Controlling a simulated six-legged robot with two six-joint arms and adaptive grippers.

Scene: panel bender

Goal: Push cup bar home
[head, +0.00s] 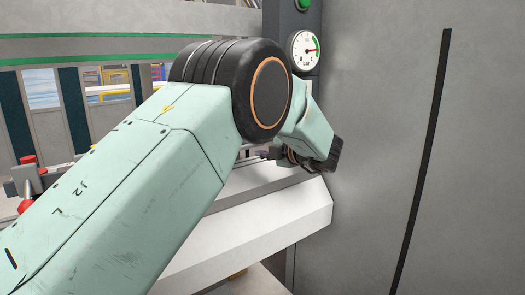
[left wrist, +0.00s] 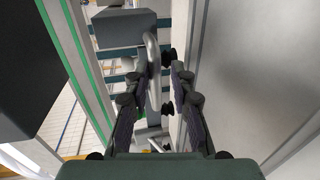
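In the left wrist view my left gripper (left wrist: 160,74) has its two dark fingers apart. A grey curved handle (left wrist: 153,55) shows between and just beyond the fingertips, nearer the left finger. I cannot tell whether a finger touches it. Black suction cups (left wrist: 167,108) stick out to the right of the handle, on what looks like the cup bar; much of the bar is hidden. In the head view my left arm reaches across to the machine's right side, and its wrist hides most of the gripper and the bar. My right gripper is in neither view.
A large grey panel (head: 390,130) stands close to the right of my wrist. A white sloped ledge (head: 265,220) lies below it. A pressure gauge (head: 305,50) sits on a dark post behind. Red knobs (head: 27,206) show at the far left.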

